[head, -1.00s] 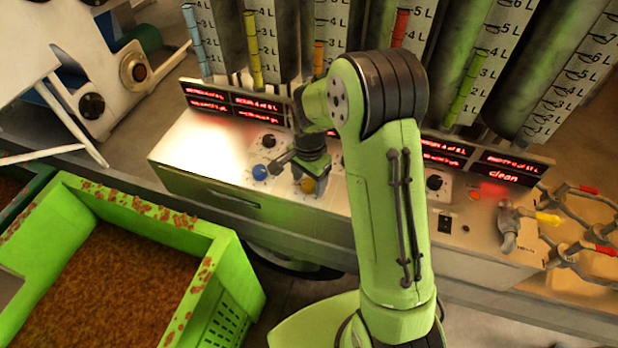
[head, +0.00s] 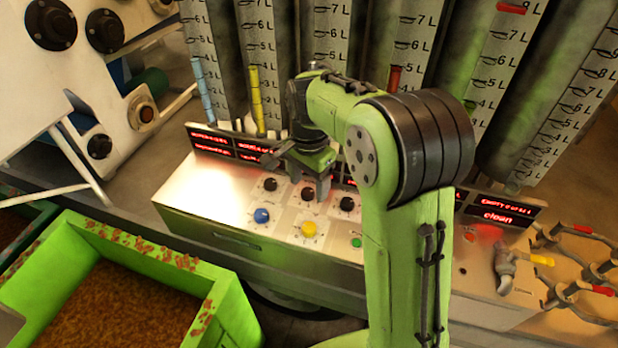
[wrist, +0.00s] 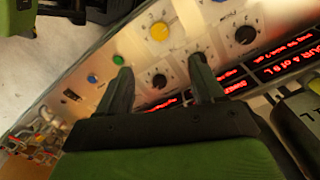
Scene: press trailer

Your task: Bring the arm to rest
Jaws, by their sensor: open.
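My gripper (head: 312,185) hangs over the back part of the control panel (head: 195,215), close to the black knobs and the red displays. In the wrist view my gripper (wrist: 160,80) shows its two fingers apart, with a black knob (wrist: 155,78) seen in the gap between them and nothing held. Whether a finger touches the panel I cannot tell. The yellow knob (head: 309,229) and the blue knob (head: 261,215) stand in front of my gripper, uncovered. My green arm (head: 400,240) rises on the right of the panel and hides part of it.
Tall graduated cylinders (head: 415,50) stand close behind the panel. A green bin (head: 225,300) of brown material is at the lower left. A white machine (head: 60,60) stands at the back left. A tap (head: 505,268) and red-handled valves (head: 600,290) are on the right.

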